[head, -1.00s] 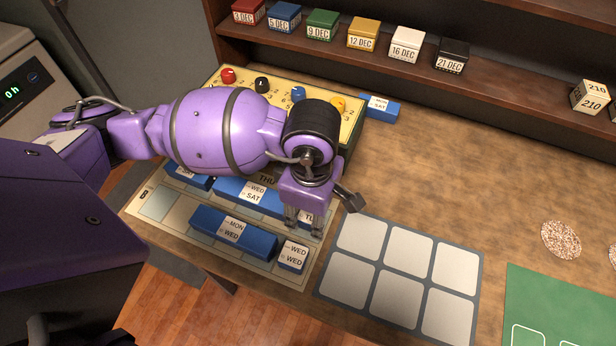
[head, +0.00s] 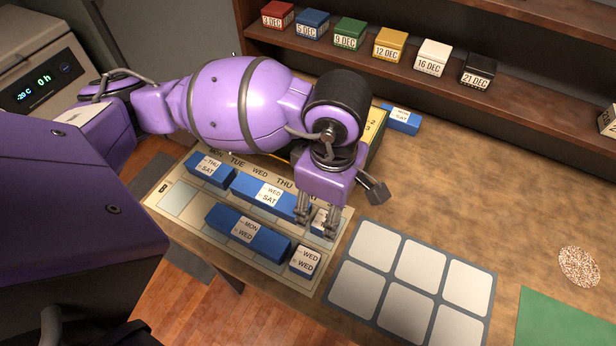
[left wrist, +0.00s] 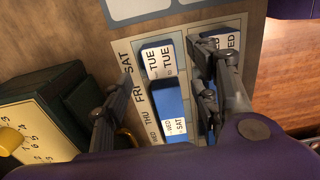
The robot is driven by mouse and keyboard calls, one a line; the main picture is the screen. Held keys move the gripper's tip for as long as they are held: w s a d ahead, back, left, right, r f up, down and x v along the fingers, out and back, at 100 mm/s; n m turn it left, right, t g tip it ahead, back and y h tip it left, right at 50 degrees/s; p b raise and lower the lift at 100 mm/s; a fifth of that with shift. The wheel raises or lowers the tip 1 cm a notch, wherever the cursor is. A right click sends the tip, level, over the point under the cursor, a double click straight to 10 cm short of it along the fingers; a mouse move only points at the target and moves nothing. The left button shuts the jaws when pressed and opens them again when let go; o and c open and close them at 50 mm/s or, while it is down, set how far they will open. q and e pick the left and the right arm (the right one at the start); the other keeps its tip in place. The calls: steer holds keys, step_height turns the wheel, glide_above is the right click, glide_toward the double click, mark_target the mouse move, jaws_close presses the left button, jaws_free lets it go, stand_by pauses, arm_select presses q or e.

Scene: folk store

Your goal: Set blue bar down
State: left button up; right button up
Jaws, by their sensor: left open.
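My left gripper (head: 317,218) is open, low over the right end of the day board (head: 166,195). In the left wrist view, its fingers (left wrist: 168,92) are spread on either side of the small TUE/TUE block (left wrist: 160,58) and the blue WED/SAT bar (left wrist: 168,100). The bar (head: 245,190) lies flat on the board in the head view, its right end close to the fingers. The fingers partly hide the TUE block. Blue THU/SAT (head: 209,170) and MON/WED (head: 248,234) bars and a WED/WED block (head: 305,262) also lie on the board. Which blue bar the task means is unclear.
A yellow-topped box with knobs (left wrist: 30,125) stands behind the board, mostly hidden by my arm in the head view. A blue MON/SAT bar (head: 400,118) lies beside it. A grey tile mat (head: 338,259) is to the right. Dated blocks line the shelf (head: 400,88).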

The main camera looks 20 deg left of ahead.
mark_target(326, 221)
arm_select(q)
step_height(326, 221, up, 7)
steer(key=shift+f, duration=0.15)
